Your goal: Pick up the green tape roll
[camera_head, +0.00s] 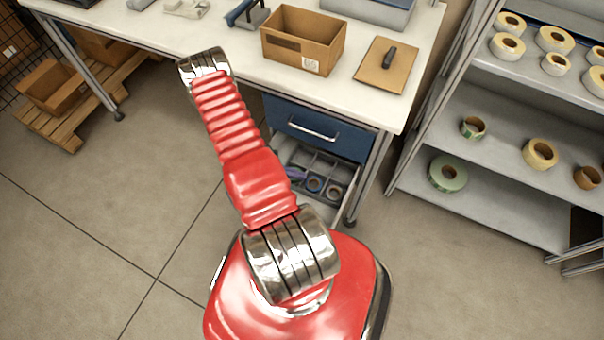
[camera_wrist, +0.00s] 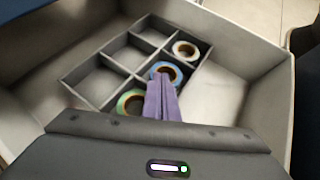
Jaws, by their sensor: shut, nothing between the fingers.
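A green tape roll (camera_wrist: 126,103) lies in a compartment of the grey divider (camera_wrist: 92,84) inside the open drawer, in the wrist view. Only its left part shows; the purple fingers and the dark gripper body hide the rest. My gripper (camera_wrist: 162,82) is shut and empty. Its fingers appear over the divider, just right of the green roll and across the lower part of a blue tape roll (camera_wrist: 166,68). I cannot tell their height above the rolls. In the head view the purple fingers (camera_head: 296,174) show at the drawer, partly behind my arm.
A cream tape roll (camera_wrist: 185,50) sits beyond the blue one. The drawer's walls (camera_wrist: 250,35) surround the divider, with bare floor to its right. The open drawer (camera_head: 347,177) is under the workbench (camera_head: 345,108). Shelves (camera_head: 505,195) at right hold several tape rolls.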

